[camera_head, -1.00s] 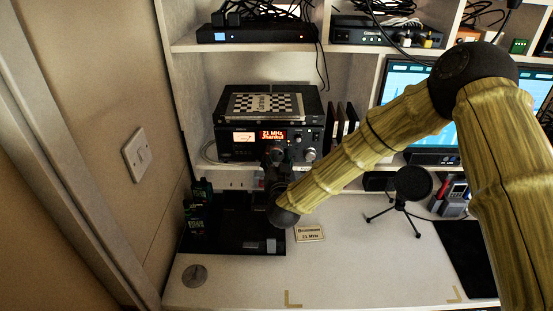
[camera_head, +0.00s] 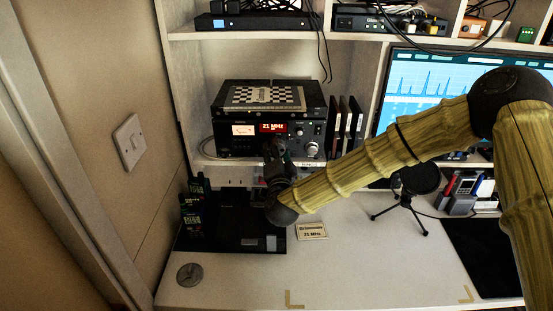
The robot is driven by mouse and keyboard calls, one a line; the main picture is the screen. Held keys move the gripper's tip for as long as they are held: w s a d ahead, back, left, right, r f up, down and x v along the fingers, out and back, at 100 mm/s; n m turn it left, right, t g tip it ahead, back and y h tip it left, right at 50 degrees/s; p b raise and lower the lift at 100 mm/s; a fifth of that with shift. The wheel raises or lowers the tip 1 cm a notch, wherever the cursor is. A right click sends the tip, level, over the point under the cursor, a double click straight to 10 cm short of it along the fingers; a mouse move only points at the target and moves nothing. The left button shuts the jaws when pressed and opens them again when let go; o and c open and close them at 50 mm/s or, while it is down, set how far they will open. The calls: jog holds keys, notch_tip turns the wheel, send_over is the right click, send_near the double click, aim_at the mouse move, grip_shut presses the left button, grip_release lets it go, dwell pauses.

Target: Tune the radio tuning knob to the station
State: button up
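The radio (camera_head: 262,120) is a black box in a shelf cubby, with a lit meter on the left and a display (camera_head: 272,127) that reads "21 MHz". My gripper (camera_head: 271,150) is in front of the radio's lower front panel, just below the display, and hides part of that panel. The tuning knob is not clearly visible; it may be behind my gripper. A round knob (camera_head: 311,149) shows at the panel's lower right. A card (camera_head: 311,231) on the desk reads "21 MHz". The fingers are too small and dark to tell whether they are open or shut.
A checkered board (camera_head: 263,97) lies on top of the radio. Dark upright cases (camera_head: 345,125) stand to its right. A microphone on a tripod (camera_head: 418,180) and a monitor (camera_head: 440,85) are on the right, behind my arm. The desk front is mostly clear.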

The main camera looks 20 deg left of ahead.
jog(key=shift+f+m+b, duration=0.1)
jog(key=shift+m+b, duration=0.45)
jog(key=shift+m, duration=0.55)
jog(key=o, duration=1)
jog(key=shift+o, duration=0.2)
jog(key=shift+s, duration=0.1)
jog(key=v, duration=1.1)
jog(key=shift+s+d, duration=0.15)
jog(key=shift+s, duration=0.25)
jog(key=shift+f, duration=0.1)
